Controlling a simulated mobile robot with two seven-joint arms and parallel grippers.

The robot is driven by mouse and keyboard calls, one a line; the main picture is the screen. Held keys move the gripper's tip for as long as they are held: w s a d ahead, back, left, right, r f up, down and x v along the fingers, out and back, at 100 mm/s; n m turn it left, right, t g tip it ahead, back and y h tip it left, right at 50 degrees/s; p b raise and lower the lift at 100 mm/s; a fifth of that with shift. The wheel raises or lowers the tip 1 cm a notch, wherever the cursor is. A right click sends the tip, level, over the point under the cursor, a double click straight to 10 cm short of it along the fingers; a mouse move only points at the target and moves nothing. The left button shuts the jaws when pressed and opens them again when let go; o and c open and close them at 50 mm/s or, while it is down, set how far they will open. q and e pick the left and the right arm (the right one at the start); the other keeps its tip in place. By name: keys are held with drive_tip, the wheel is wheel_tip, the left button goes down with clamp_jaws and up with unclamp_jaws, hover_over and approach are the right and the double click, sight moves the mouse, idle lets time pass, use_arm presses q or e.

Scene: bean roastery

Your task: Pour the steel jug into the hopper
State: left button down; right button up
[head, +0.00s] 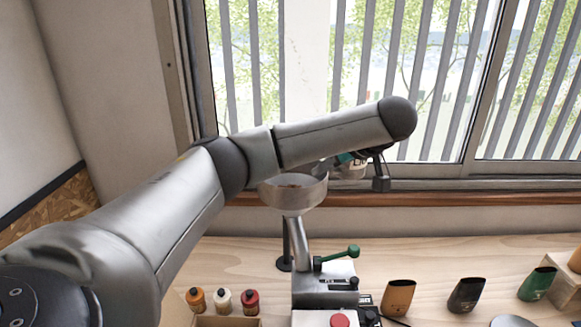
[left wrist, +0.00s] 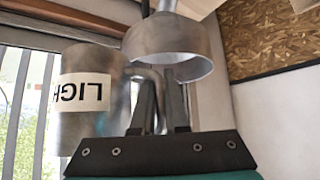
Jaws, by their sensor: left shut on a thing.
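The hopper (head: 293,191) is a round metal bowl on a slanted metal neck, with a little brown matter inside. It also shows upside down in the left wrist view (left wrist: 168,45). The steel jug (head: 352,172) is mostly hidden behind my left arm in the head view, just right of the hopper. My left gripper (left wrist: 160,82) is shut on the jug's handle. The jug's contents are hidden. My right gripper is out of view.
A machine with a green lever (head: 338,257) and a red button (head: 340,320) stands below the hopper. Small orange, white and red bottles (head: 222,300) stand left. Orange (head: 398,297), black (head: 466,295) and green (head: 537,284) scoop-like cups stand right. A window lies behind the counter.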

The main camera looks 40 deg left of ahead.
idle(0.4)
use_arm(q)
drive_tip(key=shift+s+a+n+t+h, duration=0.1)
drive_tip(key=shift+a+n+t+h, duration=0.1)
drive_tip(key=shift+h, duration=0.35)
drive_tip(key=shift+s+a+n+t+h, duration=0.1)
drive_tip(key=shift+t+h, duration=0.1)
drive_tip(key=shift+h, duration=0.35)
